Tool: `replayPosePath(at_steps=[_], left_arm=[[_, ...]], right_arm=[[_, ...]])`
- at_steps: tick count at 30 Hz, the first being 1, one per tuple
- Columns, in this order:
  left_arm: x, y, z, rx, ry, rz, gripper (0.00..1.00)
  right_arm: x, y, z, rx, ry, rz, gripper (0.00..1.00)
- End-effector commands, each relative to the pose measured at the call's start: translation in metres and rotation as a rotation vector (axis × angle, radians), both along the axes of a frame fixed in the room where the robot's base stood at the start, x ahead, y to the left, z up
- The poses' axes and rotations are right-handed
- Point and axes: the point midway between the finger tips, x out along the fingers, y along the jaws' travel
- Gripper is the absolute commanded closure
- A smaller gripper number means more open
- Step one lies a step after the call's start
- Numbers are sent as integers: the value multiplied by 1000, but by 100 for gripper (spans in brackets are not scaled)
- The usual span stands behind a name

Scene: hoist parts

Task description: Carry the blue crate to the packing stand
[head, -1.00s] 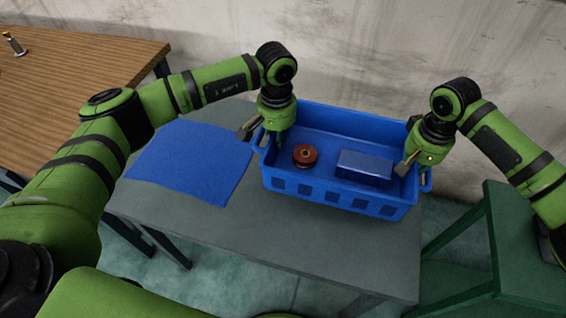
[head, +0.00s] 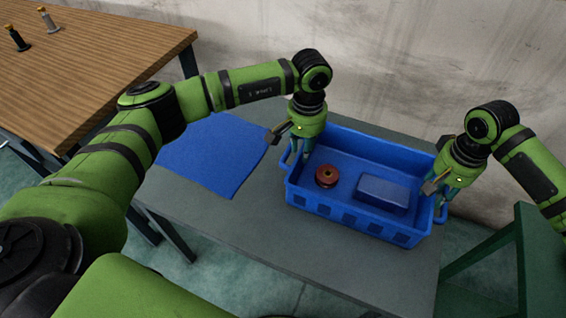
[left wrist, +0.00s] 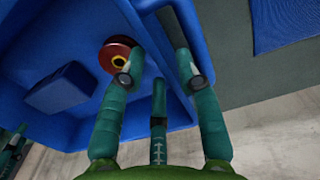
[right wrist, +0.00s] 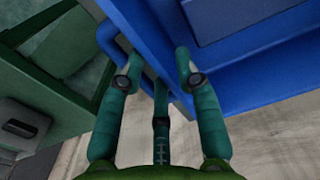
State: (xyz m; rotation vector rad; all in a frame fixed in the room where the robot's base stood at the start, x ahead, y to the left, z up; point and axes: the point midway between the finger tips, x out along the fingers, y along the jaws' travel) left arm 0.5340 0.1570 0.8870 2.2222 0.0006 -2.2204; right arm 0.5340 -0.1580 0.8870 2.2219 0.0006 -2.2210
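The blue crate (head: 345,212) stands upright and appears to rest on the grey table (head: 300,255). It holds a red pulley-like wheel (head: 327,176) and a blue block (head: 382,193). My left gripper (head: 296,160) is at the crate's left end; in the left wrist view (left wrist: 158,78) its fingers are spread on both sides of the end wall. My right gripper (head: 440,205) is at the right end; in the right wrist view (right wrist: 157,82) its fingers are apart, astride the rim and handle bar. I cannot tell which support is the packing stand.
A blue mat (head: 205,155) lies flat left of the crate. A wooden table (head: 100,65) with small pegs (head: 18,41) stands at the left. A green stand (head: 535,265) is at the right, and a wall (head: 400,60) behind. The table front is clear.

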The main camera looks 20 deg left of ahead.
Motion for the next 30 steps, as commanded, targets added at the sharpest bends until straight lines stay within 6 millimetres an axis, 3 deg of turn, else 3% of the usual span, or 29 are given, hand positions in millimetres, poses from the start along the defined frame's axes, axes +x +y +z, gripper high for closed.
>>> replayPosePath(at_steps=[6, 10, 22, 30], left_arm=[[0, 0, 1, 0, -1, 0, 66], [1, 0, 12, 0, -3, -1, 66], [0, 0, 93, 0, -4, 0, 66], [-1, 0, 119, 0, -2, 0, 66]], right_arm=[[0, 0, 0, 0, 0, 0, 66], [0, 0, 0, 0, 0, 0, 66], [0, 0, 0, 0, 0, 0, 66], [0, 0, 2, 0, -1, 0, 66]])
